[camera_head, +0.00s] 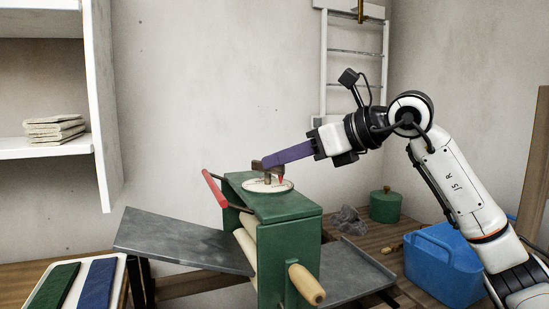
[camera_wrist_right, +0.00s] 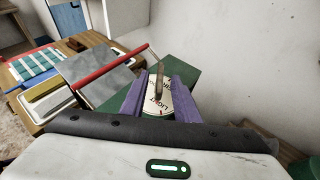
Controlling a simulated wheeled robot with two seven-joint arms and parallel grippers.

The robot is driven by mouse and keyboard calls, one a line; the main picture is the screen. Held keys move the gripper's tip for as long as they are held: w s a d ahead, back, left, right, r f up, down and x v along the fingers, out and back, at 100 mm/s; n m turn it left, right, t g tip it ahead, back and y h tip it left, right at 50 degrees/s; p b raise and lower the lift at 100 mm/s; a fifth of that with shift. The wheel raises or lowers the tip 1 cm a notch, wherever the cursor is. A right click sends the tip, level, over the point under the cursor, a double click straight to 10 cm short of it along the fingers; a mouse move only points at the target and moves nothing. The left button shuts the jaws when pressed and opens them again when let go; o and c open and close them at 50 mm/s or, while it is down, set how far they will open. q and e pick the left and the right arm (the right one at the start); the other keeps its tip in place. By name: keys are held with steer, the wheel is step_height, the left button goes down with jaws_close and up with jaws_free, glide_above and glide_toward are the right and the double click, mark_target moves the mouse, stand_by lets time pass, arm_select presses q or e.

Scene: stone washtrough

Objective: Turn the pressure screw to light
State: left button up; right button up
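The pressure screw (camera_head: 268,170) is a brown shaft with a crossbar on top of the green press (camera_head: 290,210). A pale round dial (camera_head: 255,187) lies under it, and a small red pointer (camera_head: 281,179) shows beside the shaft. In the right wrist view the word LIGHT is readable on the dial (camera_wrist_right: 152,104), on the side nearer my wrist; other lettering is unclear. My right gripper (camera_head: 264,163) reaches in from the right with purple fingers at the crossbar. In the wrist view the fingers stand apart, with the crossbar (camera_wrist_right: 160,80) between them. My left gripper is not in view.
The press has a red bar (camera_head: 214,189), pale rollers and a wooden handle (camera_head: 306,284). Grey boards extend on both sides. A blue tub (camera_head: 440,265) and a green lidded pot (camera_head: 385,206) stand right. A tray with folded cloths (camera_head: 72,284) lies front left.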

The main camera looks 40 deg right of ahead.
steer(key=shift+x, duration=1.15)
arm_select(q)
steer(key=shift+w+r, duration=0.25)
arm_select(e)
jaws_close()
steer(key=shift+w+d+r+n+g+y+p, duration=0.1)
steer(key=shift+d+n+g+y+p, duration=0.15)
steer(key=shift+n+y+p, duration=0.55)
steer(key=shift+n+g+y+p, duration=0.3)
steer(key=shift+n+g+y, duration=0.1)
steer(key=shift+y, duration=0.1)
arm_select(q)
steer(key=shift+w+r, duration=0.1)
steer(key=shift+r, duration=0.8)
arm_select(e)
jaws_free()
